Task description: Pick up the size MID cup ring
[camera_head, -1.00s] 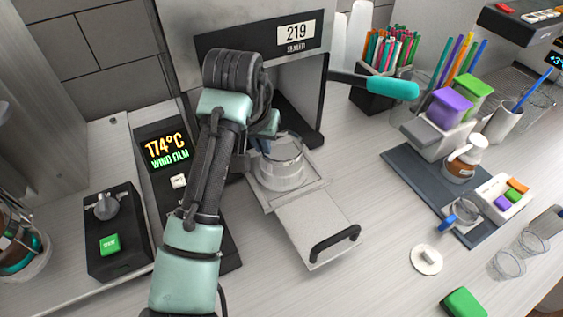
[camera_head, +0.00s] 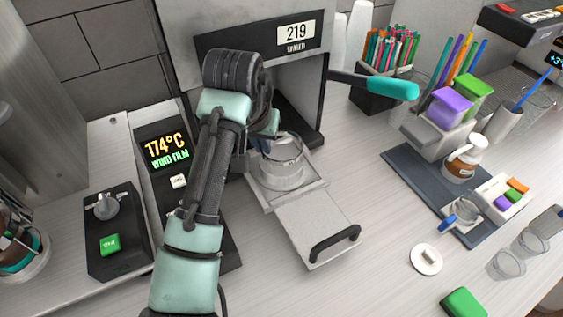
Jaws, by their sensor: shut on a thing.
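The cup ring (camera_head: 282,172) is a clear-grey round ring on the pulled-out tray (camera_head: 318,213) of the sealer. I cannot read a size mark on it. My gripper (camera_head: 268,145) is at the ring's upper left edge, shut on the ring. My wrist and forearm cover much of the gripper, so the fingertips are mostly hidden. The ring still appears to sit in the tray; I cannot tell whether there is a gap under it.
The sealer (camera_head: 257,45) stands behind the tray, with a teal-handled lever (camera_head: 392,88) sticking out right. The tray's black handle (camera_head: 335,243) points forward. A control panel (camera_head: 167,150) is at left.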

